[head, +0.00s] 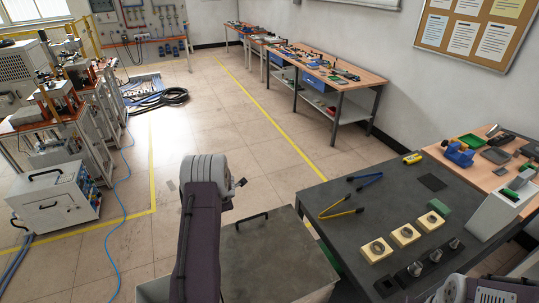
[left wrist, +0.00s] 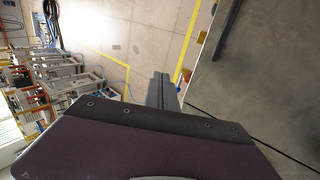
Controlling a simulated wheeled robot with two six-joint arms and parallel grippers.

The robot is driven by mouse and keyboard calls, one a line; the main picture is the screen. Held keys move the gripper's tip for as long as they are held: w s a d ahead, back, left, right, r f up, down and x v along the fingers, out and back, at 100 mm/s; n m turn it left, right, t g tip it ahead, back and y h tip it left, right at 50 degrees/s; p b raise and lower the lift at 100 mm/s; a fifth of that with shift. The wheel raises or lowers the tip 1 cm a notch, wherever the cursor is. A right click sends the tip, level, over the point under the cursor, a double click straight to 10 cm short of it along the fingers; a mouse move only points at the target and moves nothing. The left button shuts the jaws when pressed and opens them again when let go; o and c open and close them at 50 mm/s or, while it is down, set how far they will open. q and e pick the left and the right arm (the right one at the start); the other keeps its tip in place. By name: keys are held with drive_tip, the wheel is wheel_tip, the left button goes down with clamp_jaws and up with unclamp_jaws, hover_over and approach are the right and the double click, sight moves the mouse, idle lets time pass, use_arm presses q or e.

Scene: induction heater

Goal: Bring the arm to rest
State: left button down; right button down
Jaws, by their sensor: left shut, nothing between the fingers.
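My left arm rises from the bottom centre of the head view, purple with a rounded grey joint at its top. In the left wrist view my left gripper (left wrist: 162,90) shows as narrow grey fingers beyond the dark plate, closed together with nothing between them. The fingers point over the floor beside a grey surface.
A grey-topped cart (head: 275,250) stands close right of my left arm. A white machine (head: 55,203) stands left; open floor (head: 215,120) lies ahead.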

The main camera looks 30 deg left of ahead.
use_arm(q)
drive_tip(key=w+d+r+m+t+b, duration=0.2)
drive_tip(key=w+d+r+t+b, duration=0.1)
drive_tip(key=w+d+r+b, duration=0.35)
drive_tip(key=s+d+r+m+t+h+b, duration=0.15)
drive_tip(key=d+m, duration=0.25)
drive_tip(key=d, duration=0.4)
drive_tip(key=d+r+m+h+b, duration=0.1)
drive_tip(key=d+r+m+h, duration=0.1)
drive_tip(key=d+m, duration=0.5)
drive_tip(key=s+d+f+m+g+h+b, duration=0.1)
drive_tip(key=s+d+f+m+g+h, duration=0.15)
drive_tip(key=s+d+m, duration=0.65)
drive_tip(key=s+f+m+g, duration=0.2)
drive_tip(key=s+f, duration=0.1)
drive_tip(key=s, duration=0.6)
drive_tip(key=s+f+m+g, duration=0.3)
drive_tip(key=s, duration=0.7)
drive_tip(key=shift+d+f+m+y, duration=0.2)
drive_tip(key=shift+d+m+y, duration=0.1)
drive_tip(key=shift+d+y, duration=0.1)
